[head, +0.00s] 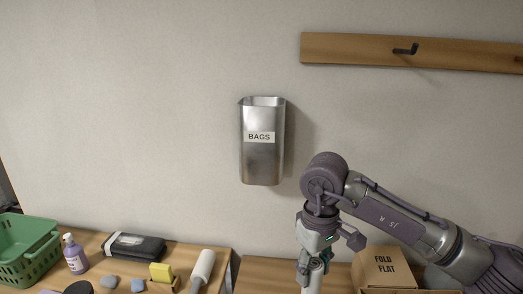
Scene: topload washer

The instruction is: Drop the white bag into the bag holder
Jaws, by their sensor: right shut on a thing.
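The bag holder (262,160) is a tall metal bin with an open top, fixed to the wall in the middle of the head view. Its front label reads "BAGS". My right gripper (312,279) hangs pointing down at the bottom edge, below and to the right of the holder. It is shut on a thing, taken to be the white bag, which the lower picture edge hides. I cannot make out the bag's shape. My left gripper is out of view.
A wooden rail with a dark hook (405,49) is at the upper right. A "FOLD FLAT" box (385,268) stands behind my right arm. A green basket (28,250), purple bottle (75,254), black case (135,246), yellow block (161,272) and white roller (203,268) are at lower left. The wall around the holder is clear.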

